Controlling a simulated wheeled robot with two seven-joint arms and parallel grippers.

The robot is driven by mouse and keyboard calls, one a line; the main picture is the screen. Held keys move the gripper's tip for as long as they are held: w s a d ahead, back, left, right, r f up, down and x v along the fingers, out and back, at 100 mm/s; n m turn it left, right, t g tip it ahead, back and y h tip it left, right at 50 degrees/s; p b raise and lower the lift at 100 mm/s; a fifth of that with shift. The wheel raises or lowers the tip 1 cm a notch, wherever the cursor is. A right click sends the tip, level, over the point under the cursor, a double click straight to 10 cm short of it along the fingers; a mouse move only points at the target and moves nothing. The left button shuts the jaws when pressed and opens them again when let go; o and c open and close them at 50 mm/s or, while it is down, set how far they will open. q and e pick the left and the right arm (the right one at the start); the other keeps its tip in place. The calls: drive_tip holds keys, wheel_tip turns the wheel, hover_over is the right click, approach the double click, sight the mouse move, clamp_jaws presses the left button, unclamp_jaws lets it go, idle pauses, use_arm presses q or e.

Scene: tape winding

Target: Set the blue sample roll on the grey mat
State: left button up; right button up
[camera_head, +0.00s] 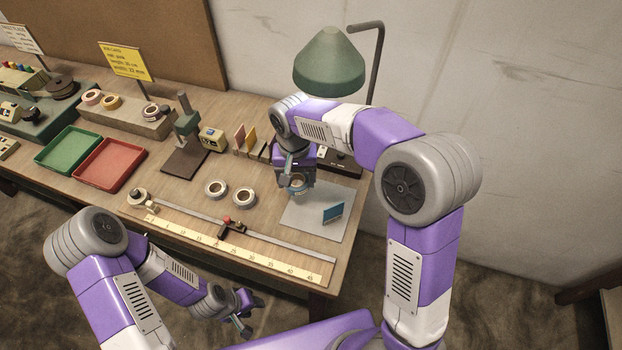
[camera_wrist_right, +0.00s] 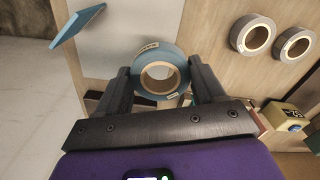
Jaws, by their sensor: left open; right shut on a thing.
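The blue sample roll (camera_wrist_right: 161,73) has a tan core and shows between the two fingers of my right gripper (camera_wrist_right: 160,85) in the right wrist view. My right gripper (camera_head: 296,190) is shut on it in the head view, where the roll (camera_head: 297,184) is partly hidden by the fingers. They are over the left part of the grey mat (camera_head: 310,223); whether the roll touches the mat I cannot tell. My left gripper (camera_head: 244,312) is open and empty, low in front of the table edge, away from the mat.
A small blue card (camera_head: 333,212) stands on the mat's right part. Two grey-white rolls (camera_head: 230,193) lie left of the mat. A ruler board (camera_head: 230,248) with a rail runs along the front edge. A green lamp (camera_head: 328,62) stands behind. Red (camera_head: 110,165) and green trays are further left.

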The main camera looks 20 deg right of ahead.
sight(311, 193)
use_arm(q)
wheel_tip(311, 193, down, 8)
drive_tip(key=b, duration=0.7)
drive_tip(key=shift+r, duration=0.15)
use_arm(e)
drive_tip(key=shift+n, duration=0.3)
drive_tip(key=d+f, duration=0.1)
drive_tip(key=f, duration=0.1)
drive_tip(key=w+d+f, duration=0.1)
drive_tip(key=f, duration=0.1)
drive_tip(key=d+f, duration=0.2)
drive_tip(key=shift+w+d+f, duration=0.1)
drive_tip(key=shift+w+f, duration=0.2)
drive_tip(key=shift+w, duration=0.05)
use_arm(q)
drive_tip(key=shift+d+f, duration=0.1)
drive_tip(key=shift+f, duration=0.1)
use_arm(e)
drive_tip(key=shift+f, duration=0.6)
drive_tip(key=o, duration=1.1)
drive_tip(key=shift+r, duration=0.1)
